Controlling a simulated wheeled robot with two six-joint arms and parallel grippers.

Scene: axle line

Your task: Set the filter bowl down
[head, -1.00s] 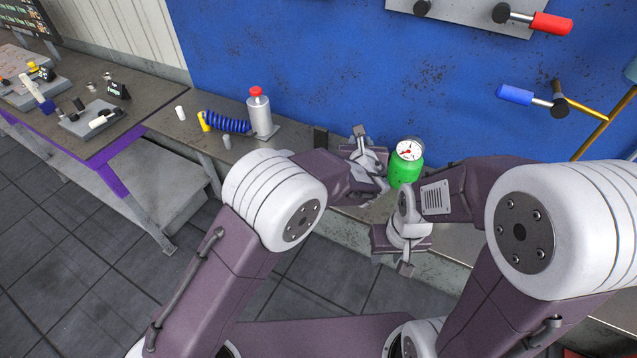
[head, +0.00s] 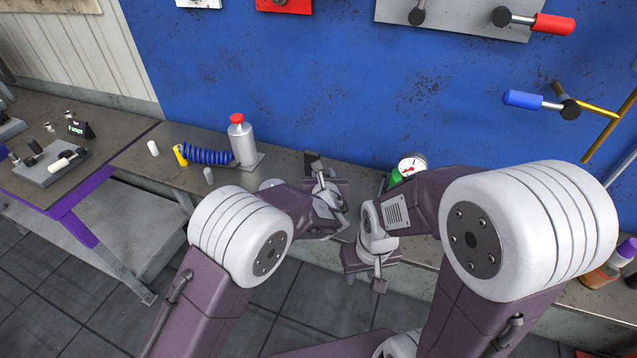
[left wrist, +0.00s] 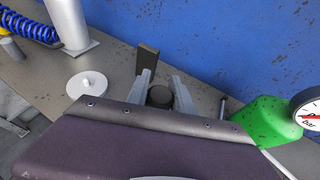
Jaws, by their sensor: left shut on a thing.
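My left gripper (head: 322,182) is over the bench, left of the green gauge unit. In the left wrist view its two fingers (left wrist: 161,93) are shut on a dark round piece (left wrist: 160,96), which I take to be the filter bowl. Only its top shows, so I cannot tell whether its underside touches the bench. My right gripper (head: 378,265) hangs near the bench's front edge, and its jaw gap does not show clearly.
A green body (left wrist: 262,118) with a white gauge (head: 411,165) stands right of the left gripper. A dark upright block (left wrist: 147,60) is just behind the fingers.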

